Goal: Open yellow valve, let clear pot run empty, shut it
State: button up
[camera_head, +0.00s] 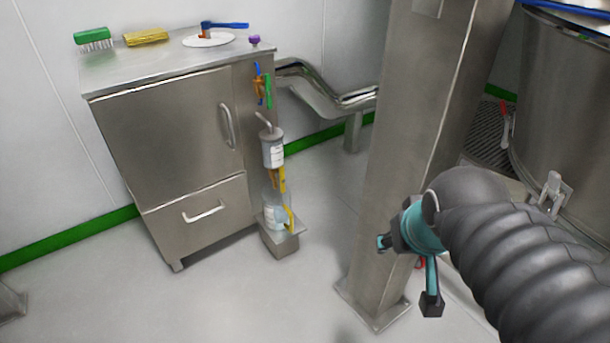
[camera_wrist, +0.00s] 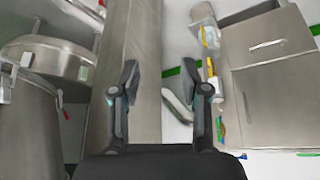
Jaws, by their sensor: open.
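The clear pot (camera_head: 273,153) is mounted on the right side of a steel cabinet, with a grey lid and a white label. Just below it is the yellow valve (camera_head: 278,180), small in the view; its handle position is hard to tell. A clear bottle (camera_head: 274,213) with a label stands beneath on a small steel ledge. My gripper (camera_head: 405,272) is open and empty, to the right of these parts and in front of a steel column. In the wrist view my gripper (camera_wrist: 163,80) shows two spread fingers with nothing between them.
The steel cabinet (camera_head: 170,130) carries a green brush (camera_head: 93,39), a yellow brush (camera_head: 146,36) and a blue-handled item (camera_head: 225,26). A wide steel column (camera_head: 415,130) stands right of the cabinet. Large steel vessels (camera_head: 565,90) are at far right. Floor before the cabinet is clear.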

jog(key=w+f, duration=0.5)
jog(key=w, duration=0.3)
jog(key=n+t+y+b, duration=0.3)
jog(key=n+t+y, duration=0.4)
jog(key=t+y, duration=0.25)
send_near(283, 179)
jog(key=shift+y, duration=0.25)
jog(key=x, duration=1)
jog(key=shift+w, duration=0.35)
jog(key=shift+c, duration=0.3)
grip_shut()
